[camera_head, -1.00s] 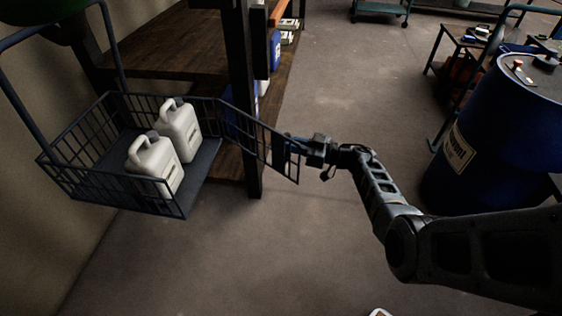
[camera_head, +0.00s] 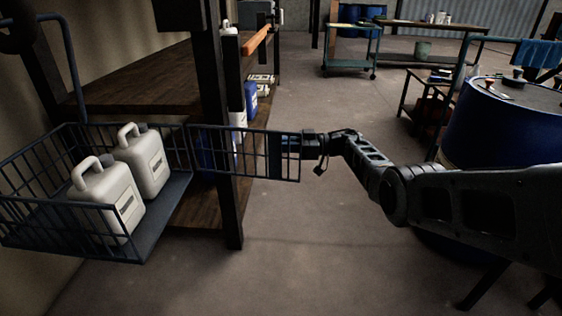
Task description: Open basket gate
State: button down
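The wire basket (camera_head: 72,222) hangs at the left on a bent tube frame. Its gate (camera_head: 230,153) is swung out to the right, away from the basket, so the basket's right side stands open. Two white jugs stand inside, a nearer one (camera_head: 108,198) and a farther one (camera_head: 143,160). My gripper (camera_head: 299,145) is at the gate's free outer end, beside a blue plate (camera_head: 275,155) on it. The fingertips are too small and dark to tell whether they are closed on the gate.
A dark post (camera_head: 218,110) and wooden shelving (camera_head: 130,88) stand behind the basket and gate. A blue drum (camera_head: 500,125) is at the right, behind my arm. Carts and a table are farther back. The middle floor (camera_head: 300,250) is clear.

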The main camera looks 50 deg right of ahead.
jog(key=shift+w+d+r+b, duration=0.1)
jog(key=shift+w+d+b, duration=0.4)
jog(key=shift+b, duration=0.25)
jog(key=c, duration=1.1)
grip_release()
jog(key=v, duration=0.7)
jog(key=shift+s+d, duration=0.25)
